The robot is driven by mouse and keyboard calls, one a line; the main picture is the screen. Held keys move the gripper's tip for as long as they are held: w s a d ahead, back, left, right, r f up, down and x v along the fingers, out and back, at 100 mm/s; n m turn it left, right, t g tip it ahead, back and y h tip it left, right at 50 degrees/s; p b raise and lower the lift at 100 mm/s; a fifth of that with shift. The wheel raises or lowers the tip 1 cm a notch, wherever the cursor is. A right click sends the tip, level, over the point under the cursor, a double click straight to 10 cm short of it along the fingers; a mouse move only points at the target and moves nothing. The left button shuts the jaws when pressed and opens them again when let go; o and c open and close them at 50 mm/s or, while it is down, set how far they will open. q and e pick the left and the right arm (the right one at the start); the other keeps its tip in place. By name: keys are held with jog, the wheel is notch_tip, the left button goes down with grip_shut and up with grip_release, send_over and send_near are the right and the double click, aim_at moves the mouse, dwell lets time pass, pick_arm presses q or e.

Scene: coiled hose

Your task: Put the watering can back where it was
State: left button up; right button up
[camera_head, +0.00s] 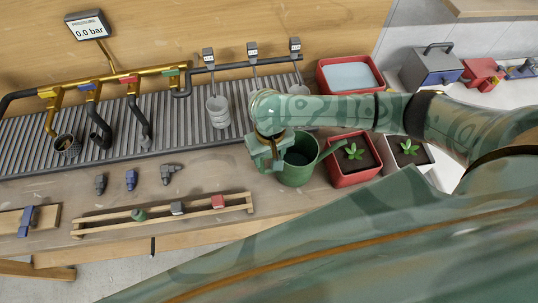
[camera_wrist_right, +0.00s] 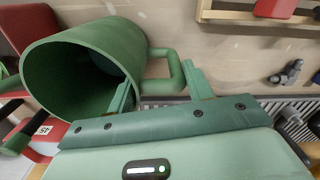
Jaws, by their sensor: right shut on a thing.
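The green watering can (camera_head: 297,174) is upright, with its open top facing up and its spout (camera_head: 332,150) pointing right in the head view. My right gripper (camera_head: 268,158) is at its left side, shut on the can's handle. In the right wrist view the can (camera_wrist_right: 58,62) fills the upper left, and its handle (camera_wrist_right: 172,72) lies between the two fingers of my right gripper (camera_wrist_right: 160,90). Whether the can's base touches the table cannot be told. My left gripper is out of view.
Red (camera_head: 359,177) and white (camera_head: 407,146) planters with seedlings stand right of the can. A red tub (camera_head: 322,76) is behind. Grey cups (camera_head: 218,112) hang at the ribbed rack (camera_head: 180,118). A wooden rail (camera_head: 165,216) and fittings (camera_head: 168,172) lie left, with bare table between.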

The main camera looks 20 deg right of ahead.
jog(key=shift+f, duration=0.1)
jog(key=shift+f, duration=0.25)
jog(key=o, duration=1.6)
jog(key=shift+f, duration=0.1)
jog(key=shift+r, duration=0.2)
notch_tip(320, 180, up, 13)
jog(key=p, duration=0.5)
jog(key=shift+d+f, duration=0.15)
